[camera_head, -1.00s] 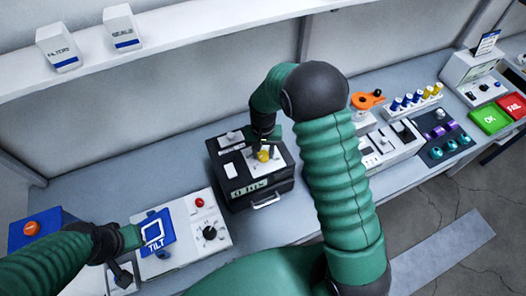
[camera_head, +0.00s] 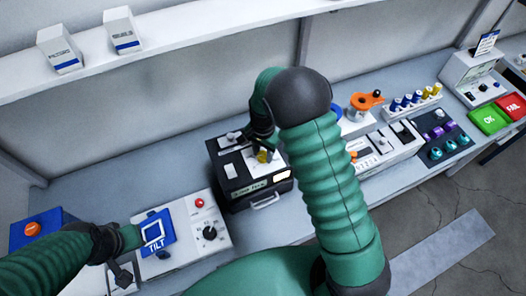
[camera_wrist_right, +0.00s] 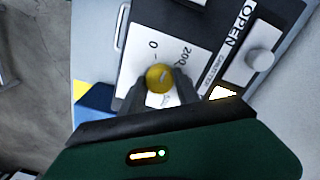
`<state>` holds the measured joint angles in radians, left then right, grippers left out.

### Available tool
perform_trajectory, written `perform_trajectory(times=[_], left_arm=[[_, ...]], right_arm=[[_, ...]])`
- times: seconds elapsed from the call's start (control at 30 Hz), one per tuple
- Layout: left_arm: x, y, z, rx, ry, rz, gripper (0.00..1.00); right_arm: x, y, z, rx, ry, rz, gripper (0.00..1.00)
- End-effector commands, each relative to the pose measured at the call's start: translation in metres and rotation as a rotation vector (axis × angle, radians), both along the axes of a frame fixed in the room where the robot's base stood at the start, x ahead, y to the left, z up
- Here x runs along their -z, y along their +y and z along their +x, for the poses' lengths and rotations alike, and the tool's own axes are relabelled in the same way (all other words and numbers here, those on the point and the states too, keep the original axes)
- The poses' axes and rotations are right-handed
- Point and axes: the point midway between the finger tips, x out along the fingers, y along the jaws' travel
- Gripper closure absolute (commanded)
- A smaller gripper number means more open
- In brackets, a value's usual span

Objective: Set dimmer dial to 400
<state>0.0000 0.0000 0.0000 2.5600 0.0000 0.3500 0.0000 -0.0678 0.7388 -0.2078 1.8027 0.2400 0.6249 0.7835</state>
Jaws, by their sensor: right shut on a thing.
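The dimmer dial is a yellow knob (camera_head: 263,156) on the top of a black box (camera_head: 232,203). It also shows in the right wrist view (camera_wrist_right: 159,77), on a white scale plate (camera_wrist_right: 143,42) marked 0 and 200; further marks are partly hidden by my fingers. My right gripper (camera_head: 262,146) is shut on the knob, with one finger on each side in the right wrist view (camera_wrist_right: 158,86). The box's front display (camera_head: 248,190) shows text too blurred to read surely. My left gripper (camera_head: 128,238) is beside a blue TILT plate (camera_head: 155,231); its jaws are unclear.
The box also has a white window (camera_head: 282,174), lit bright, and a front handle (camera_head: 265,201). A white panel with a black knob (camera_head: 209,233) stands to its left. An orange-topped device (camera_head: 364,101) and a white slider unit (camera_head: 392,146) stand to the right.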

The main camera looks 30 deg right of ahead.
Motion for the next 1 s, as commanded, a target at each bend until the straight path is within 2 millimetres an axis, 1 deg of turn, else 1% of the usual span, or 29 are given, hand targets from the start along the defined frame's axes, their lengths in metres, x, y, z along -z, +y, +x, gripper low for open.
perform_trajectory(times=[0.03,0.47,1.0], left_arm=[[-0.003,0.000,0.000,0.000,0.000,0.000,1.00],[-0.017,0.000,0.000,0.000,0.000,0.000,1.00],[-0.040,0.000,0.000,0.000,0.000,0.000,1.00]], right_arm=[[-0.002,0.001,0.002,0.039,-0.004,0.000,1.00],[-0.003,0.001,0.002,0.448,-0.004,-0.001,1.00],[-0.004,0.000,0.003,0.961,-0.006,0.000,1.00]])
